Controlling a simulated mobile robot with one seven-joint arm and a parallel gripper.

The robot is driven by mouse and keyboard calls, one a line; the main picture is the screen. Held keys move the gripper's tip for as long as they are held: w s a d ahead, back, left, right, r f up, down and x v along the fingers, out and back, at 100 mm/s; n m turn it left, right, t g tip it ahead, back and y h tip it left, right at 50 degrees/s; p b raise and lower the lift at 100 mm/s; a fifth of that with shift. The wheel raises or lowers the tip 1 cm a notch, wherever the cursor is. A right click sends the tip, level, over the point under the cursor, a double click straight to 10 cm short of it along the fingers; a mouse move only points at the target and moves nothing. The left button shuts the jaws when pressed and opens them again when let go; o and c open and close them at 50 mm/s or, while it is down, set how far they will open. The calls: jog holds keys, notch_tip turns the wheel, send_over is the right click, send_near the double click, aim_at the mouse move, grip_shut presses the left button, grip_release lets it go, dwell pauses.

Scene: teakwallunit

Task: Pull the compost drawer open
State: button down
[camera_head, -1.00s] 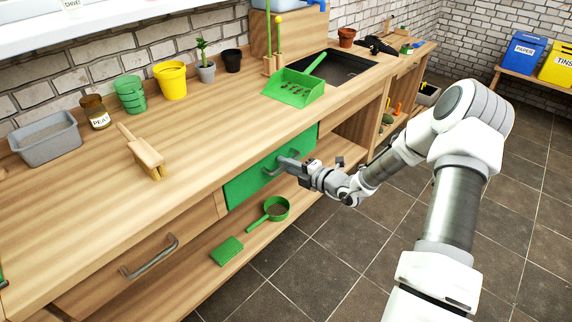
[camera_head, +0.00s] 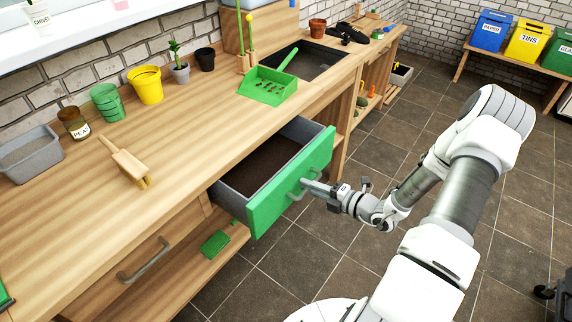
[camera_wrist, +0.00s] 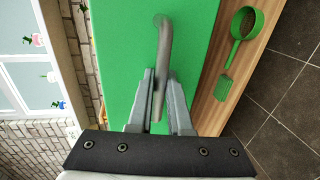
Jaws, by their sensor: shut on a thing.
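The compost drawer (camera_head: 292,185) has a green front and grey sides, and it stands well out from under the wooden bench top. Dark brown compost (camera_head: 258,165) shows inside it. Its grey bar handle (camera_head: 297,192) is on the green front. My gripper (camera_head: 311,187) is at the handle, in front of the drawer. In the wrist view the two fingers of my gripper (camera_wrist: 160,105) are shut on the handle (camera_wrist: 163,45), one on each side of the bar. The green front (camera_wrist: 120,50) fills the middle of that view.
A wooden drawer with a grey handle (camera_head: 145,262) is to the left. A green sieve (camera_wrist: 243,25) and green block (camera_head: 215,243) lie on the lower shelf. A green dustpan (camera_head: 268,86) and brush (camera_head: 130,165) lie on the bench. The tiled floor (camera_head: 290,255) in front is clear.

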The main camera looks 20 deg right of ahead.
jog(key=f+p+v, duration=0.1)
jog(key=f+v, duration=0.1)
jog(key=v, duration=0.7)
jog(key=shift+s+d+p, duration=0.15)
jog(key=shift+s+p, duration=0.15)
jog(key=shift+r, duration=0.1)
jog(key=c, duration=1.1)
grip_release()
jog(key=p+v, duration=0.1)
jog(key=v, duration=1.6)
jog(key=shift+s+d, duration=0.15)
jog(key=shift+s, duration=0.05)
